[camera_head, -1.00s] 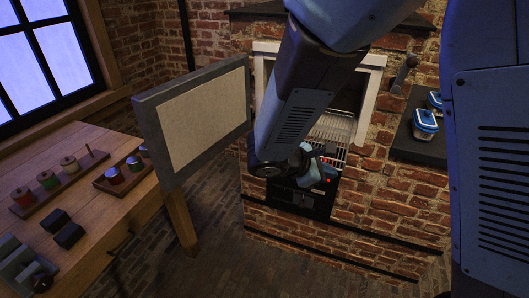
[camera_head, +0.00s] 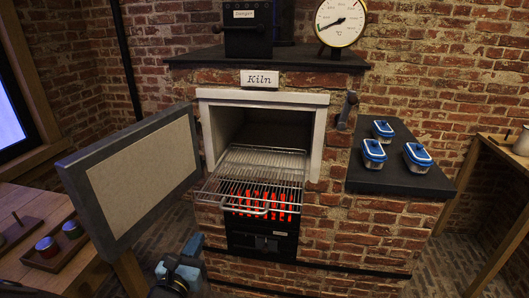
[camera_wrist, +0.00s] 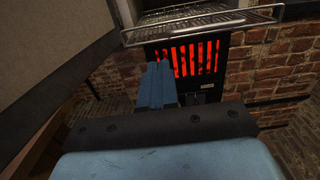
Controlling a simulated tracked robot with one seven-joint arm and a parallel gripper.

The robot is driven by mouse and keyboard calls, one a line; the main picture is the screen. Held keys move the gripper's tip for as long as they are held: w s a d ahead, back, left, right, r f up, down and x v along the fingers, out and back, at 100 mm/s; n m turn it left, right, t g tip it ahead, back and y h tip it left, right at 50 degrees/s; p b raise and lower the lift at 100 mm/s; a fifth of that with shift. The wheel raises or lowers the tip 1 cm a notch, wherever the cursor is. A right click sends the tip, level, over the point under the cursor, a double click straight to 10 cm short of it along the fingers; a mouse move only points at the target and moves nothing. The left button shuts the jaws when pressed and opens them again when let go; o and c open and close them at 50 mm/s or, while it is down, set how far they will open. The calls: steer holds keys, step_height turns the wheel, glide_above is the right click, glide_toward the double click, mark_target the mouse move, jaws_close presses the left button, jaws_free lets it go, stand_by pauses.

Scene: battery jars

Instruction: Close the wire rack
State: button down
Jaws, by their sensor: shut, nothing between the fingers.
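The wire rack (camera_head: 255,180) sticks partly out of the kiln's opening, with its front handle over the glowing grate; its back part lies inside the chamber. The rack also shows at the top of the wrist view (camera_wrist: 205,24). My gripper (camera_head: 193,246) is low in front of the kiln, left of and below the rack's front edge, apart from it. In the wrist view my gripper's blue fingers (camera_wrist: 157,78) are together and empty, pointing toward the front of the kiln below the rack.
The kiln door (camera_head: 140,175) stands open at the left, close to my gripper. Red glowing bars (camera_head: 262,205) are under the rack. Several blue-lidded jars (camera_head: 374,152) stand on a dark shelf (camera_head: 400,178) at the right. A wooden table (camera_head: 50,200) is at the left.

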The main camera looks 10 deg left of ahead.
mark_target(218, 200)
steer(key=w, duration=0.9)
steer(key=w+d, duration=0.1)
steer(key=w, duration=0.3)
steer(key=shift+w, duration=0.25)
